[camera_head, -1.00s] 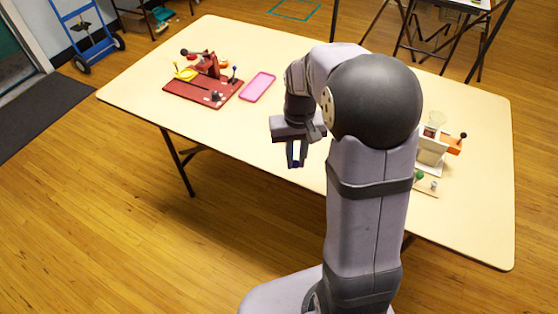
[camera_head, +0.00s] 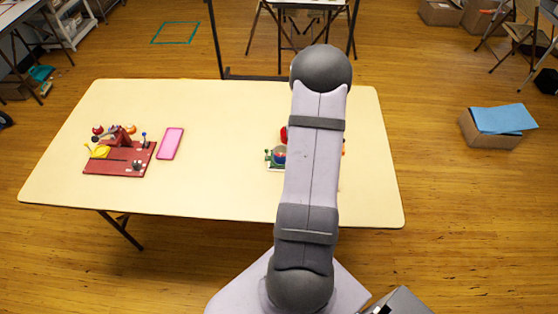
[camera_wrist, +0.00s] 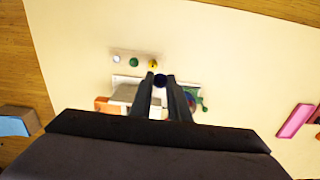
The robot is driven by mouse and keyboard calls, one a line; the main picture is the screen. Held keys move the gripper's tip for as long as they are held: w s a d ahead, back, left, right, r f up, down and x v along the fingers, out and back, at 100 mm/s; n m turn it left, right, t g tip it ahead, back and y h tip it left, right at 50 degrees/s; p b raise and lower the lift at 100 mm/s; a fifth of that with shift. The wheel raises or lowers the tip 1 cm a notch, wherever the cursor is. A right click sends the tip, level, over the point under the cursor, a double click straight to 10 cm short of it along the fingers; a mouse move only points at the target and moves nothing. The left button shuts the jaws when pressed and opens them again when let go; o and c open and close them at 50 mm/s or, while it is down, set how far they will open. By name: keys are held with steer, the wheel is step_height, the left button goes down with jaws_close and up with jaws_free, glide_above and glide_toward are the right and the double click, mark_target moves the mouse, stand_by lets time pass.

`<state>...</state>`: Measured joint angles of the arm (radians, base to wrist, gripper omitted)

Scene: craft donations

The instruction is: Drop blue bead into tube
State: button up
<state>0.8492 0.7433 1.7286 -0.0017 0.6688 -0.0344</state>
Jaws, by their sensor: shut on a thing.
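My gripper (camera_wrist: 161,76) is shut on the dark blue bead (camera_wrist: 160,82), which shows between its fingertips in the wrist view. The bead is above the white-based stand (camera_wrist: 124,80), apart from the table. Part of this stand (camera_head: 274,168) shows left of my arm in the head view, with a small rounded blue and red part (camera_head: 279,155) on it. I cannot make out the tube for certain; my fingers and arm cover much of the stand. My gripper is hidden behind my arm in the head view.
Small white, green and yellow balls (camera_wrist: 134,62) are in a row beside the stand. A dark red board with parts (camera_head: 120,160) is at the table's left, next to a pink tray (camera_head: 171,143). The table (camera_head: 220,130) is clear between tray and stand.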

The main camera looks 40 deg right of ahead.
steer(key=w+d+r+n, duration=0.4)
steer(key=d+r+n, duration=0.3)
steer(key=d+n, duration=0.2)
steer(key=d, duration=0.2)
steer(key=shift+w+d+p, duration=0.35)
steer(key=shift+f+b, duration=1.5)
steer(key=shift+f, duration=0.45)
steer(key=shift+f, duration=0.3)
stand_by(0.5)
steer(key=shift+f, duration=0.25)
